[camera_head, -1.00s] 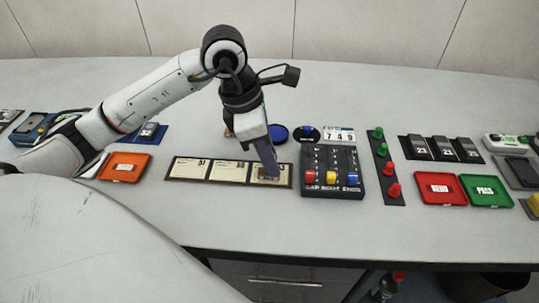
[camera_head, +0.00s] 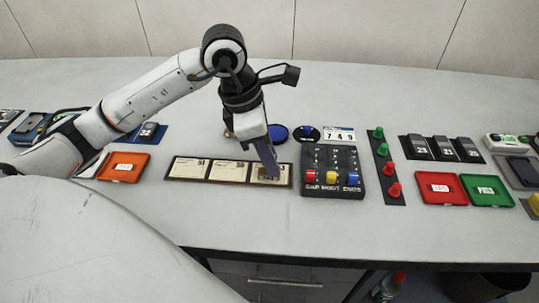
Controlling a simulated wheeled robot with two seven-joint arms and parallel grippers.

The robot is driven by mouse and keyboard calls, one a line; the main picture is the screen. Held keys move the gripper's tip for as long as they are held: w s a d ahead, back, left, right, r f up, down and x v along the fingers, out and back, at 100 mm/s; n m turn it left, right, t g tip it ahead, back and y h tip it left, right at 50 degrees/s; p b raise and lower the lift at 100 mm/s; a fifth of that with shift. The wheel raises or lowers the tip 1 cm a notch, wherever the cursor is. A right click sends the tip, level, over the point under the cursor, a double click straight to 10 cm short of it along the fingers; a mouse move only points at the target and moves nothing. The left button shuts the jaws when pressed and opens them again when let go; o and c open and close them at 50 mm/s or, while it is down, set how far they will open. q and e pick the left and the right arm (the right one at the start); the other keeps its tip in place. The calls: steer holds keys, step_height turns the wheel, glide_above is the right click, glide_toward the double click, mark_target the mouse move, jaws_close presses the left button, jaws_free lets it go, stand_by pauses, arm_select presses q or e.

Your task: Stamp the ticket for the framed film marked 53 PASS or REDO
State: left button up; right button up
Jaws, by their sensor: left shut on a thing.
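A dark board (camera_head: 207,182) at the middle of the table holds three pale tickets in a row. The left ticket (camera_head: 189,168) and the middle ticket (camera_head: 230,173) carry small print; I cannot read their numbers surely. My left gripper (camera_head: 271,172) points down over the right ticket (camera_head: 284,173) and is shut on a small dark thing, mostly hidden by the fingers. I cannot tell whether it touches the ticket. The number on that ticket is covered or too small. I cannot make out a film marked 53. My right gripper is out of view.
A black box (camera_head: 318,160) with red, yellow and blue knobs stands right of the board. Beyond it are a strip (camera_head: 385,167) with green and red knobs, black numbered holders (camera_head: 441,148), a red tray (camera_head: 424,198) and a green tray (camera_head: 505,199). An orange tray (camera_head: 133,163) lies left.

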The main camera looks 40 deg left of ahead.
arm_select(q)
steer(key=shift+s, duration=0.1)
steer(key=shift+r+p, duration=2.4)
steer(key=shift+r, duration=1.05)
